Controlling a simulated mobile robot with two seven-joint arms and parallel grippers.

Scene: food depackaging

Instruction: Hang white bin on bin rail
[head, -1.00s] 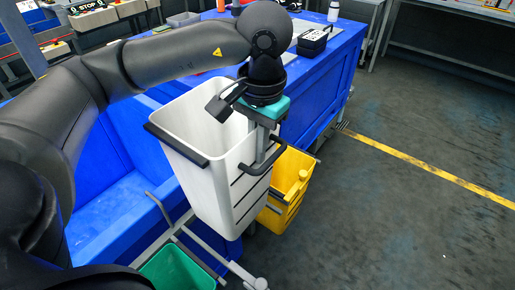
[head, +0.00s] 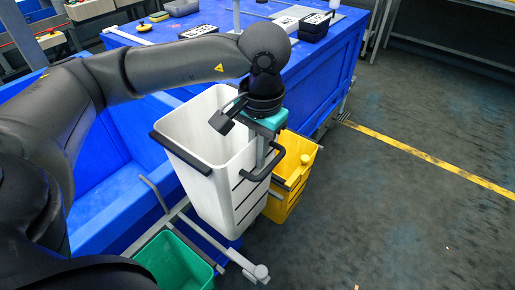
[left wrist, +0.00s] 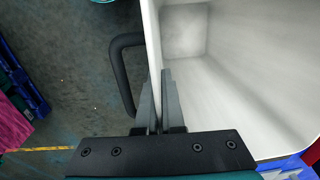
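The white bin (head: 192,150) is empty and has black handles on two opposite sides. My left gripper (head: 262,155) points down at its right rim. In the left wrist view, the gripper (left wrist: 160,118) is shut on the wall of the white bin (left wrist: 205,85), with one finger inside and one outside, beside the black handle (left wrist: 124,72). The bin hangs near upright beside the bin rail (head: 207,236), a grey metal bar low at the front. I cannot tell whether the bin touches the rail. My right gripper is out of view.
A yellow bin (head: 293,172) stands right behind the white bin, and a green bin (head: 172,262) is at the front left. The blue workbench (head: 318,72) lies behind. Open dark floor (head: 400,220) is on the right.

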